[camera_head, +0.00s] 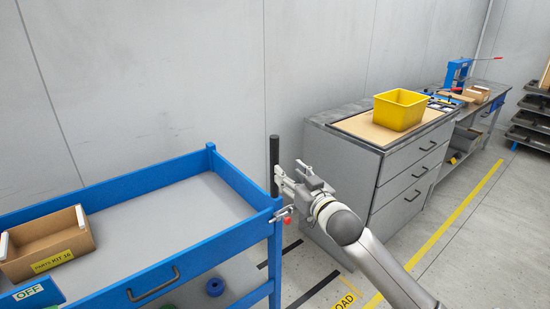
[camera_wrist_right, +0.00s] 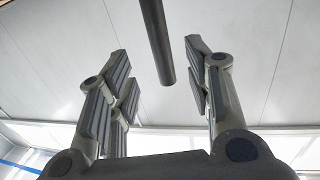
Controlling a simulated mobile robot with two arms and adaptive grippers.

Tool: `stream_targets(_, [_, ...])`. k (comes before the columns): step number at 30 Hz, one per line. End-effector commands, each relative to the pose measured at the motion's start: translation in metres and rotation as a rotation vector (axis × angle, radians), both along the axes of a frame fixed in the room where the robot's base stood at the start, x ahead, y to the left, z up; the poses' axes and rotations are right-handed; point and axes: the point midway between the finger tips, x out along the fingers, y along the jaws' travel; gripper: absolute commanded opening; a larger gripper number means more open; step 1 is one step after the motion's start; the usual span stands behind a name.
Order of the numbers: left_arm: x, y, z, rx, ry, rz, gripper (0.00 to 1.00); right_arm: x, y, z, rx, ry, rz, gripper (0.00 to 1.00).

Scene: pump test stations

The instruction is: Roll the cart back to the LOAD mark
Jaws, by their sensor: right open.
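The blue cart (camera_head: 128,262) with a grey top fills the lower left of the head view. A black upright handle (camera_head: 274,160) stands at its right corner. My right gripper (camera_head: 283,184) is at this handle, with its fingers pointing left. In the right wrist view the handle (camera_wrist_right: 155,38) shows between the spread, open fingers, with a gap on each side. The yellow LOAD mark (camera_head: 346,301) is on the floor at the bottom, right of the cart, partly cut off by the frame. My left gripper is not in view.
A cardboard parts kit box (camera_head: 47,246) and an OFF sign (camera_head: 30,292) are on the cart's left. A grey drawer cabinet (camera_head: 410,172) with a yellow bin (camera_head: 400,108) stands to the right. A yellow floor line (camera_head: 447,226) runs past it, with clear floor beyond.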

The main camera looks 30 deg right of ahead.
Motion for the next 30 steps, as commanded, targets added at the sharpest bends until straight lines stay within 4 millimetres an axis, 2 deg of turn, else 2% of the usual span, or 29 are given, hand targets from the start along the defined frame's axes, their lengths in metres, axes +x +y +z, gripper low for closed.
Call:
stream_targets(15, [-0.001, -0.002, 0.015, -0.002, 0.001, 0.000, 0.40, 0.078, -0.010, 0.001, -0.001, 0.001, -0.001, 0.46])
stream_targets(21, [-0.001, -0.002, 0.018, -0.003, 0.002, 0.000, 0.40, 0.094, -0.011, 0.000, -0.002, 0.001, -0.001, 0.46])
stream_targets(30, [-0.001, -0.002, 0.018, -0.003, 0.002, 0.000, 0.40, 0.099, -0.012, -0.001, -0.002, 0.001, -0.001, 0.46])
